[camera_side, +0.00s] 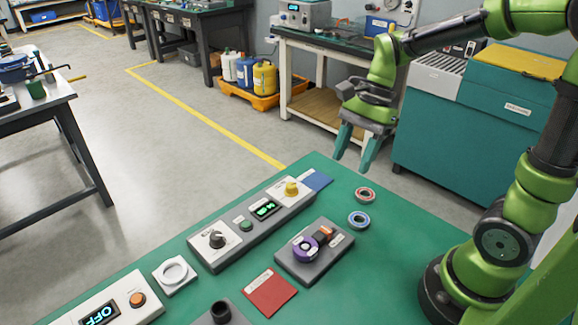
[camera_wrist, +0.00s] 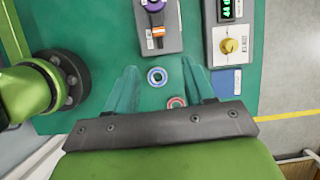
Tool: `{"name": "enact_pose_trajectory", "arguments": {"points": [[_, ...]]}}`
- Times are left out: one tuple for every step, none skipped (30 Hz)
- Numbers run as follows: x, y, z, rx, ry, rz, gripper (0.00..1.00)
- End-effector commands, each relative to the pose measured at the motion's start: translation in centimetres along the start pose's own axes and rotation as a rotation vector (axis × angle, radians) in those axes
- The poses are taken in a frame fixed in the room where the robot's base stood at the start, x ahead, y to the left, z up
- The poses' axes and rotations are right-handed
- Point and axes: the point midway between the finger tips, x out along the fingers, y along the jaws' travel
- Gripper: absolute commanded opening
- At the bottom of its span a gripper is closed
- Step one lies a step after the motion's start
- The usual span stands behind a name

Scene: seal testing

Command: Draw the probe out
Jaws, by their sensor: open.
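A dark grey block (camera_side: 320,262) on the green table carries a purple round part (camera_side: 304,248) and an orange part (camera_side: 325,234) beside it. I cannot tell for certain which part is the probe. The wrist view shows the same block (camera_wrist: 170,40) at the top, with the purple part (camera_wrist: 153,6) and the orange part (camera_wrist: 155,32). My gripper (camera_side: 355,161) is open and empty, raised above the table's far edge, away from the block. In the wrist view its teal fingers (camera_wrist: 159,72) are spread, with a blue ring between them in the picture.
A blue ring (camera_side: 358,220) and a red ring (camera_side: 365,195) lie loose beyond the block. A control box (camera_side: 250,226) with knobs and a green display stands left of it. A red pad (camera_side: 268,292), a blue pad (camera_side: 317,180), a white ring holder (camera_side: 174,272) and a black cylinder (camera_side: 221,311) are nearby.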

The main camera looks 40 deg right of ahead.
Motion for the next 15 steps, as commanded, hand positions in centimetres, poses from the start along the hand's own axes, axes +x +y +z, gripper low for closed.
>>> {"name": "enact_pose_trajectory", "arguments": {"points": [[0.1,0.1,0.2,0.026,-0.007,0.006,0.53],[0.2,0.2,0.2,0.036,-0.008,0.008,0.53],[0.4,0.2,0.2,0.043,-0.009,0.009,0.53],[0.7,0.2,0.2,0.044,-0.009,0.009,0.53],[1.0,0.2,0.2,0.043,-0.008,0.01,0.53],[1.5,0.2,0.2,0.042,-0.008,0.011,0.53],[2.0,0.3,0.2,0.042,-0.008,0.011,0.53],[2.5,0.3,0.2,0.042,-0.008,0.012,0.53],[3.2,0.3,0.2,0.042,-0.008,0.012,0.53],[3.9,0.3,0.3,0.041,-0.008,0.014,0.53],[4.6,0.3,0.3,0.04,-0.008,0.013,0.53],[5.5,0.4,0.3,0.04,-0.007,0.014,0.53],[6.1,0.4,0.3,0.041,-0.007,0.014,0.53],[6.8,0.3,0.3,0.04,-0.007,0.013,0.53],[7.7,0.4,0.3,0.039,-0.007,0.015,0.53]]}}
